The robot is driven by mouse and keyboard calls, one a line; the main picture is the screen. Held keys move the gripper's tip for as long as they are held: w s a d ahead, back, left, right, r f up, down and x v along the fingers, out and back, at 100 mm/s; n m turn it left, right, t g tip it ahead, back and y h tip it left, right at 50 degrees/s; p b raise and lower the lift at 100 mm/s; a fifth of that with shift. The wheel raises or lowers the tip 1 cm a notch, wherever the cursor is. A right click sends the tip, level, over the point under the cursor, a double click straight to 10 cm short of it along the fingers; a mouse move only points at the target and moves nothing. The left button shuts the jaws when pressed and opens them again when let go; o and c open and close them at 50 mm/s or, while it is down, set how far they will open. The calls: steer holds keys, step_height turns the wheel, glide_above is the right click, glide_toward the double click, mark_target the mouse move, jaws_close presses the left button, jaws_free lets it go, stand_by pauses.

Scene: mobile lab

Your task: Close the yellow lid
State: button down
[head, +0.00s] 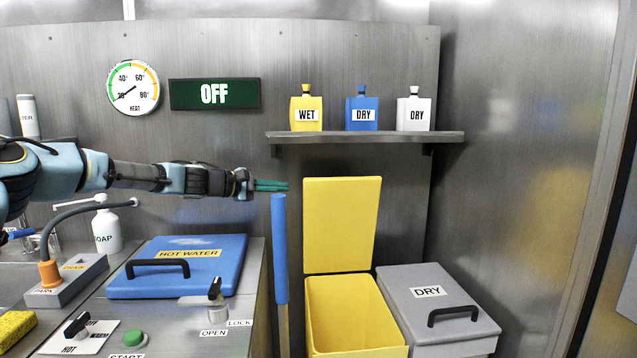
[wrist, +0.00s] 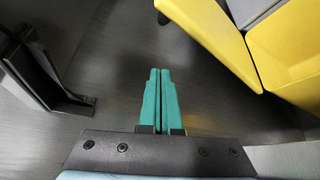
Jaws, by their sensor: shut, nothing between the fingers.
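The yellow lid (head: 342,224) stands upright, open, at the back of the yellow bin (head: 357,342). The bin's inside shows open below it. My gripper (head: 287,186) is shut and empty, level with the top of the lid and a little to its left, apart from it. In the wrist view the green fingers of my gripper (wrist: 160,76) lie together. Yellow surfaces show at the upper right of that view, apart from the fingers; I take the narrow panel (wrist: 212,38) for the lid and the larger part (wrist: 290,50) for the bin.
A blue upright cylinder on a post (head: 279,250) stands just below my gripper. A shelf (head: 365,137) with several bottles is above the lid. A grey DRY bin (head: 400,284) with its lid shut is right of the yellow bin. A blue HOT WATER lid (head: 215,279) lies at left.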

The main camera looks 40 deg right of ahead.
mark_target(313, 186)
steer(key=shift+s+d+f+p, duration=0.1)
steer(key=shift+s+d+p, duration=0.65)
steer(key=shift+d, duration=0.6)
steer(key=shift+s+d+p, duration=0.55)
steer(key=shift+s+d, duration=0.45)
steer(key=shift+d, duration=0.4)
steer(key=shift+s+d+f+p, duration=0.1)
steer(key=shift+s+d+p, duration=0.65)
steer(key=shift+d, duration=0.6)
steer(key=shift+s, duration=0.1)
